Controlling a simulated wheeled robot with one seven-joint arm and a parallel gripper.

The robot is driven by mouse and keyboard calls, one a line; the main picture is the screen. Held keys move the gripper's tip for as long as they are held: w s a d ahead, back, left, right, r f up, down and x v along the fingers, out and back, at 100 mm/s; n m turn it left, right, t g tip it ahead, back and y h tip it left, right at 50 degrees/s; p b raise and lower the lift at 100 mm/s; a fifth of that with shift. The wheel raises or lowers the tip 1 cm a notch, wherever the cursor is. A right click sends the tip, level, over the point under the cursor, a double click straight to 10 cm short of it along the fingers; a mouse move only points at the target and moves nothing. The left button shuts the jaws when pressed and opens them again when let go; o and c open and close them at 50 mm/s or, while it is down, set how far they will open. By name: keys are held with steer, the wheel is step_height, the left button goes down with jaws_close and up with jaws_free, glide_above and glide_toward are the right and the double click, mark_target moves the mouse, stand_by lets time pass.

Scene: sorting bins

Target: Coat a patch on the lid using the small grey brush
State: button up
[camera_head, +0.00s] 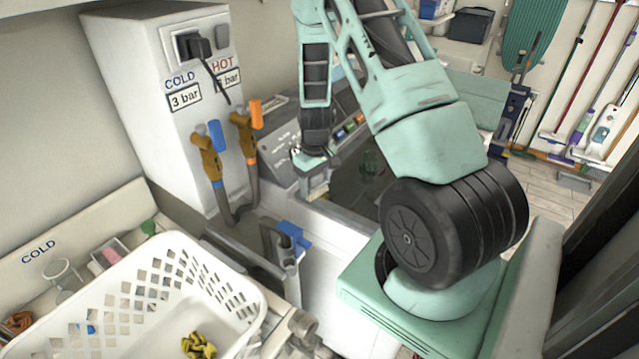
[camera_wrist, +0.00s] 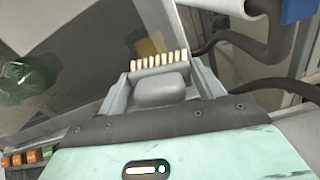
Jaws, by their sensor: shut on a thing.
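The small grey brush (camera_wrist: 162,89) is between the two fingers of my gripper (camera_wrist: 164,84) in the wrist view. Its row of pale bristles (camera_wrist: 158,62) points away from the gripper. In the head view my gripper (camera_head: 316,180) is low over the white unit, and the brush is too small there to make out. A dark, smooth panel (camera_wrist: 95,50) lies beyond the brush, perhaps the lid; I cannot tell for sure. A tan patch (camera_wrist: 150,43) shows just behind the bristles. Whether the bristles touch a surface is unclear.
A white basket (camera_head: 215,262) with a yellow thing inside stands at lower left. Hoses with blue and orange handles (camera_head: 249,116) hang by the COLD/HOT cabinet (camera_head: 145,75), left of the gripper. A blue-handled tap (camera_head: 292,235) stands in front. A green thing (camera_wrist: 22,80) shows at the panel's left.

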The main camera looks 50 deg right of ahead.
steer(key=shift+w, duration=0.35)
steer(key=shift+s+d+f+b, duration=0.1)
steer(key=shift+s+b, duration=0.4)
steer(key=shift+s, duration=1.05)
steer(key=shift+s, duration=0.75)
steer(key=shift+w, duration=0.1)
